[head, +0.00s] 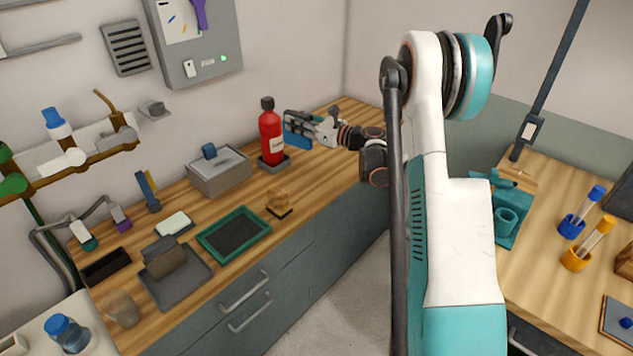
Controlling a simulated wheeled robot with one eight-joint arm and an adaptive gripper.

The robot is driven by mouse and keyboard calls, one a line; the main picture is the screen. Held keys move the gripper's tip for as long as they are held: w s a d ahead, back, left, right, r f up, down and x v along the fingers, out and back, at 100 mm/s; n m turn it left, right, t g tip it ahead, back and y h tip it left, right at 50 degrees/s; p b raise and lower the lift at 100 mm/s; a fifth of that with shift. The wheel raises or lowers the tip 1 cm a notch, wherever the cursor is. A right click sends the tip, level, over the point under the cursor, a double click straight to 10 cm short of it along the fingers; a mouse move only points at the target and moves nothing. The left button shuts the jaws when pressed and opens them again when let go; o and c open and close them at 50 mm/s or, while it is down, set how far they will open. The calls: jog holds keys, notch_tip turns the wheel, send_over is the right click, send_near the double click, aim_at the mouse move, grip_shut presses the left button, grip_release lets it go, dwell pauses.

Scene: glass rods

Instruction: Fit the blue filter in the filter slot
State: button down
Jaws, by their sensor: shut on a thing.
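My gripper (312,124) is shut on a flat blue piece, which looks like the blue filter (296,138). It holds the piece above the wooden counter, by the red bottle. Part of the piece is covered by the grey jaws. I cannot tell for sure which thing is the filter slot. A grey slatted panel (127,47) is on the wall at the upper left, apart from my gripper.
A red bottle (271,138) stands just left of the held piece. A grey box with a blue handle (220,174), a green-rimmed tray (262,228) and a dark grey tray (199,284) crowd the wooden counter (237,276). Another bench stands at the right.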

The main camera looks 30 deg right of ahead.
jog(key=w+d+r+m+t+h, duration=0.1)
jog(key=d+m+t+h, duration=0.2)
jog(key=d, duration=0.4)
jog(key=shift+g+h, duration=0.3)
jog(key=shift+g, duration=0.2)
jog(key=shift+w+a+f+b, duration=0.1)
jog(key=shift+f+b, duration=1.65)
jog(key=shift+f, duration=2.95)
jog(key=shift+w+f+b, duration=0.1)
jog(key=shift+f+b, duration=1.65)
jog(key=shift+f, duration=2.9)
jog(key=shift+f, duration=0.1)
jog(key=c, duration=1.5)
grip_release()
jog(key=shift+o, duration=0.2)
